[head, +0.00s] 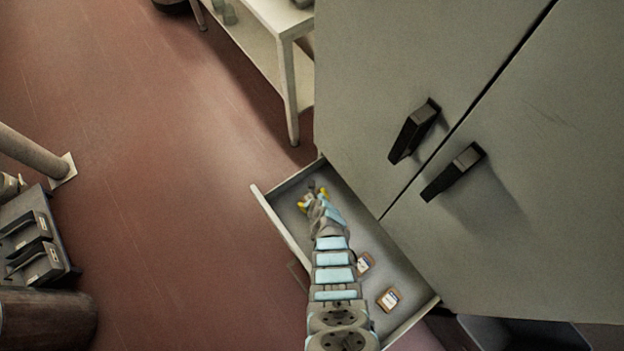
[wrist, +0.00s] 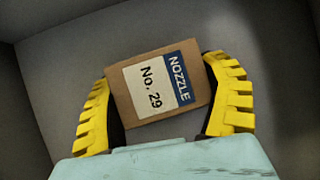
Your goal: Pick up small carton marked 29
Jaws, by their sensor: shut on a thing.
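The small carton marked 29 (wrist: 125,97) is brown, with a white and blue label reading "NOZZLE No. 29" in the wrist view. My gripper (wrist: 162,95) has its yellow fingers on either side of the carton and is shut on it. In the head view my gripper (head: 314,196) reaches into the far end of an open drawer (head: 274,228). The carton cannot be made out there. How far it is above the drawer floor is hard to tell.
Two other small cartons lie in the drawer: one (head: 364,264) beside my arm, one (head: 389,300) nearer the front. The grey cabinet (head: 570,180) with black handles stands above the drawer. A white table (head: 290,85) stands beyond.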

